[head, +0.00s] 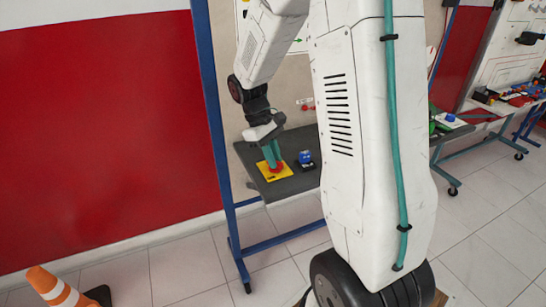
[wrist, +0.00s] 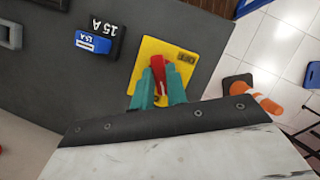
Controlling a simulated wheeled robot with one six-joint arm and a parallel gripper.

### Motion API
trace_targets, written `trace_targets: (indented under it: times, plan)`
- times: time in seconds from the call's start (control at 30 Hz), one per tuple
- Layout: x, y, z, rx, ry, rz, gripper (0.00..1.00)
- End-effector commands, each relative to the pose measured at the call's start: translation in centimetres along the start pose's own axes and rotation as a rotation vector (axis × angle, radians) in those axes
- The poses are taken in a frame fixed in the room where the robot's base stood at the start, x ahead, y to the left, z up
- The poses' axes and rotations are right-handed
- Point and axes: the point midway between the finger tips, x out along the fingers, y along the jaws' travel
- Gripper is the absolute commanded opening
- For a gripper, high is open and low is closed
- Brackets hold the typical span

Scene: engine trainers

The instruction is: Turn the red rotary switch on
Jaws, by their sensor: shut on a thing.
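The red rotary switch (wrist: 170,78) sits on a yellow plate (wrist: 187,53) on a dark grey shelf. My gripper (wrist: 162,86) has its two teal fingers on either side of the red knob and is shut on it. In the head view my gripper (head: 272,153) points down at the yellow plate (head: 264,175), and a bit of the red switch (head: 276,167) shows at the fingertips. In the wrist view the knob lies nearly along the fingers, slightly slanted. Its lower part is hidden between the fingers.
A blue switch (wrist: 92,42) on a black base marked 15 A stands beside the yellow plate; the head view shows it too (head: 305,157). The grey shelf (head: 296,182) hangs on a blue frame (head: 210,100). An orange cone (head: 55,288) stands on the floor.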

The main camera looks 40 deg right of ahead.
Motion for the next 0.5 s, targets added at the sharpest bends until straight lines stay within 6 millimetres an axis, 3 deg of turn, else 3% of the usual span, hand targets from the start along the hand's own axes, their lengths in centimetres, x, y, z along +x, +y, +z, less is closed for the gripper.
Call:
trace_targets:
  times: [0.5]
  plan:
    - [-0.03,0.34,0.04,0.393,0.002,-0.162,0.00]
